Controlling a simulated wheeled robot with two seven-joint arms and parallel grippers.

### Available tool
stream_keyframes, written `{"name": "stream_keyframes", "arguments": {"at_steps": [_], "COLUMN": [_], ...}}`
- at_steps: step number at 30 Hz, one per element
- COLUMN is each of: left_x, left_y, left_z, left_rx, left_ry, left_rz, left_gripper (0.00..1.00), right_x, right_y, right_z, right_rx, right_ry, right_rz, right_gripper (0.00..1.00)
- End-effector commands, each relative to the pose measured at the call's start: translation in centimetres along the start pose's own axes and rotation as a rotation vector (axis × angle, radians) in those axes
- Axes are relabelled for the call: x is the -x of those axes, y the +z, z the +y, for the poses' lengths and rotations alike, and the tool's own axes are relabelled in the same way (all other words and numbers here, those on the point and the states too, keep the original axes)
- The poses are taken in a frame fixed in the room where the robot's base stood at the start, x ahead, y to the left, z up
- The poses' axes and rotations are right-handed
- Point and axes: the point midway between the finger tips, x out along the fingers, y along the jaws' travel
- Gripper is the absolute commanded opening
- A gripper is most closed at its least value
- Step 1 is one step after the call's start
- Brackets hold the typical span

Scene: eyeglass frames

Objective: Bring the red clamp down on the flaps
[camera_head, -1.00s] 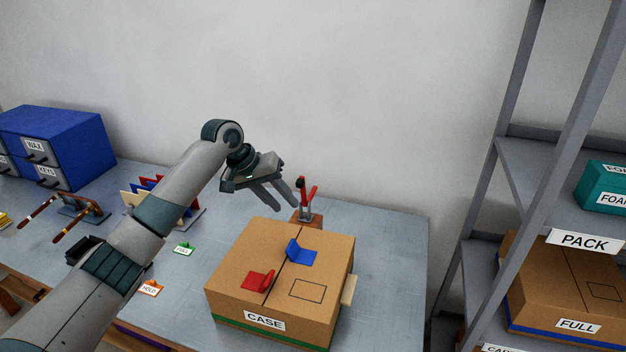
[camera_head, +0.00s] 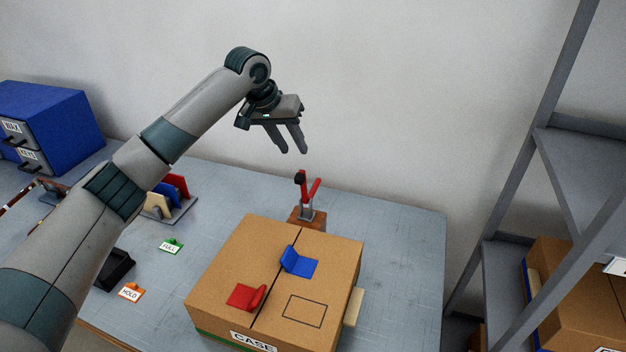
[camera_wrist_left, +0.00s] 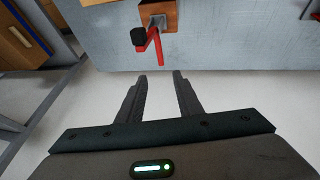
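The red clamp (camera_head: 314,190) stands on a small wooden block (camera_head: 308,218) behind the cardboard case (camera_head: 215,269). Its two red arms rise in a narrow V, and one has a black tip. The case's top flaps (camera_head: 330,252) lie flat, meeting at a dark seam. My left gripper (camera_head: 290,151) is open and empty, up above and slightly left of the clamp, not touching it. In the left wrist view the open fingers (camera_wrist_left: 159,78) show below the red clamp (camera_wrist_left: 157,45), apart from it. My right gripper is out of view.
A red piece (camera_head: 245,297) and a blue piece (camera_head: 299,262) sit on the case top. A card rack (camera_head: 172,198), a green FULL tag (camera_head: 171,245) and an orange HOLD tag (camera_head: 131,292) are to the left. A metal shelf (camera_head: 586,160) stands right. The table right of the clamp is clear.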

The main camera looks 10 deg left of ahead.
Motion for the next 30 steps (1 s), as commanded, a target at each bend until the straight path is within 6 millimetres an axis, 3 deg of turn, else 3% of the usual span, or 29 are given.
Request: {"name": "stream_keyframes", "arguments": {"at_steps": [8, 14, 30], "left_x": [-0.4, -2.0, -11.1], "left_y": [0.0, 0.0, 0.0], "left_z": [0.0, 0.1, 0.1], "left_rx": [0.001, 0.001, 0.002], "left_ry": [0.001, 0.001, 0.0], "left_rz": [0.0, -0.003, -0.004], "left_gripper": [0.33, 0.33, 0.33], "right_x": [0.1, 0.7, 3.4], "right_y": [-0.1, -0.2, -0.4], "right_z": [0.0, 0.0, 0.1], "right_rx": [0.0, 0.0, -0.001], "right_ry": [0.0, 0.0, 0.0], "right_rz": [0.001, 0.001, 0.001], "right_gripper": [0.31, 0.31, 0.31]}}
